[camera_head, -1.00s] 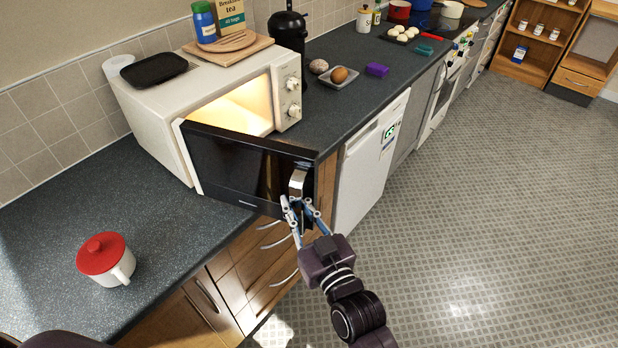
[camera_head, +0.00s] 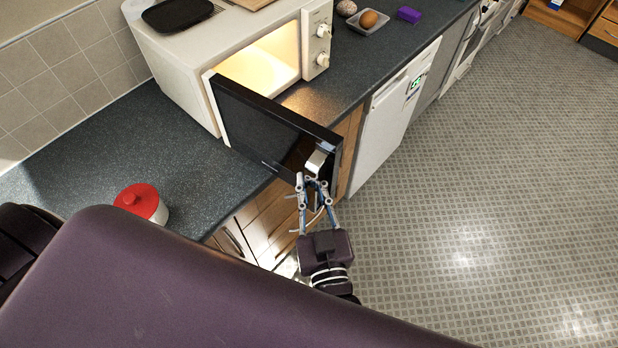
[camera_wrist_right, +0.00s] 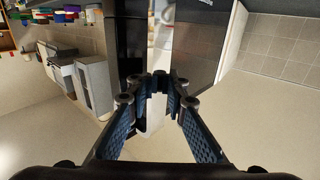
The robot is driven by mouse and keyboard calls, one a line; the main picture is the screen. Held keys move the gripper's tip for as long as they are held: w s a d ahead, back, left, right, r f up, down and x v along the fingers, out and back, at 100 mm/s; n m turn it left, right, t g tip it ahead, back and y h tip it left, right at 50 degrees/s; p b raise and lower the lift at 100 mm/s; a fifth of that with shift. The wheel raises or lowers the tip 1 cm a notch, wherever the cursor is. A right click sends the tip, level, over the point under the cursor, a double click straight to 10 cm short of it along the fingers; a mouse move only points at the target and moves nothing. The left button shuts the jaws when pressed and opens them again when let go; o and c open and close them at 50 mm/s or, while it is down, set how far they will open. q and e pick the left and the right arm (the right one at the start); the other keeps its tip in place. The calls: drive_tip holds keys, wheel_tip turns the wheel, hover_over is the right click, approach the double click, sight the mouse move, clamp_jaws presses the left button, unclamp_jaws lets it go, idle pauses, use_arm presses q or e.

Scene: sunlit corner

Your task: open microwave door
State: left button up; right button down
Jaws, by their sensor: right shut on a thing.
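The white microwave (camera_head: 175,85) stands on the counter with its door open. Its lit inside (camera_head: 262,62) shows. The black door (camera_head: 262,125) stands well out from the front, hinged at the left, and its free end reaches over the counter's edge. The pale handle (camera_head: 316,161) is near that free end. My right gripper (camera_head: 315,182) is shut on the handle. In the right wrist view its fingers (camera_wrist_right: 158,88) are on both sides of the pale handle (camera_wrist_right: 156,113), beside the dark door. My left gripper does not show.
A red-lidded white pot (camera_head: 143,203) stands on the counter (camera_head: 110,145) at the left, partly hidden by a purple part of my own body. An egg tray (camera_head: 367,22) and a purple block (camera_head: 409,14) lie right of the microwave. The tiled floor (camera_head: 480,190) at the right is clear.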

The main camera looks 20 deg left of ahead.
drive_tip(key=shift+w+d+f, duration=0.1)
drive_tip(key=shift+d+f, duration=0.05)
drive_tip(key=shift+d, duration=0.1)
drive_tip(key=c, duration=2.2)
unclamp_jaws()
drive_tip(key=o, duration=0.4)
drive_tip(key=shift+d, duration=0.3)
drive_tip(key=shift+o, duration=0.2)
drive_tip(key=shift+a, duration=0.2)
drive_tip(key=shift+s+d, duration=0.2)
drive_tip(key=shift+s, duration=0.45)
drive_tip(key=v, duration=1.1)
drive_tip(key=shift+d, duration=0.25)
drive_tip(key=shift+w, duration=0.1)
drive_tip(key=shift+c, duration=0.6)
